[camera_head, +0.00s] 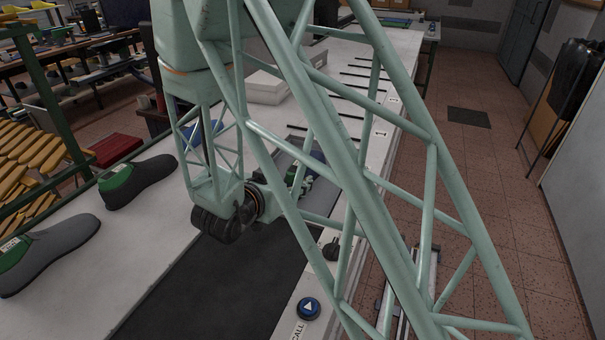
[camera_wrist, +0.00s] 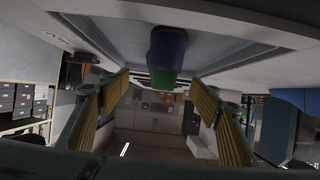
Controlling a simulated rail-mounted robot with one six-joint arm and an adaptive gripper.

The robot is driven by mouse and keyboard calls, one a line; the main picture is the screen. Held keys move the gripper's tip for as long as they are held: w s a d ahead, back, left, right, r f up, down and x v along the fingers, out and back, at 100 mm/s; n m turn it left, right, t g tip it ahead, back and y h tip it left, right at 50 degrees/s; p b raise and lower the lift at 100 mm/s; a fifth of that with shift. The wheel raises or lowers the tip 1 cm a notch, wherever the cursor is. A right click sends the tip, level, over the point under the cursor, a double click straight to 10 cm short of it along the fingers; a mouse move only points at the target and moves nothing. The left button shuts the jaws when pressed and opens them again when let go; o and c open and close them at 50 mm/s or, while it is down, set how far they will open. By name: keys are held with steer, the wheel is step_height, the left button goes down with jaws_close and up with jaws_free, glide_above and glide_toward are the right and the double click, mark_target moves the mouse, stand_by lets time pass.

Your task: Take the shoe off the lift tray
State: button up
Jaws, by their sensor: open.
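The shoe shows in the wrist view as a blue form with a green end (camera_wrist: 167,52), lying in a pale grey recessed lift tray (camera_wrist: 232,50). In the head view only a blue bit of the shoe (camera_head: 317,158) shows behind my arm's green lattice. My gripper (camera_wrist: 163,105) is open, its two yellow-padded fingers spread wide with nothing between the tips. The shoe is beyond the fingertips, roughly in line with the gap. In the head view my gripper (camera_head: 302,184) is low over the bench by the tray, mostly hidden by the lattice.
Two dark grey shoes with green linings, one farther (camera_head: 140,182) and one nearer (camera_head: 48,252), stand on the white bench at left. A dark belt (camera_head: 220,285) crosses the front. A blue call button (camera_head: 308,308) and a black knob (camera_head: 331,248) sit on the right edge.

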steer(key=shift+w, duration=0.1)
stand_by(0.3)
steer(key=b+x, duration=0.1)
steer(key=x, duration=0.6)
steer(key=shift+f+b, duration=0.15)
steer(key=shift+b, duration=0.15)
steer(key=shift+w+d+f, duration=0.2)
steer(key=shift+w+d, duration=0.05)
steer(key=shift+w, duration=0.35)
steer(key=shift+b+x, duration=1)
steer(key=shift+x, duration=1.6)
steer(key=shift+a, duration=0.1)
steer(key=shift+c, duration=0.5)
steer(key=shift+r, duration=0.1)
steer(key=c, duration=1.3)
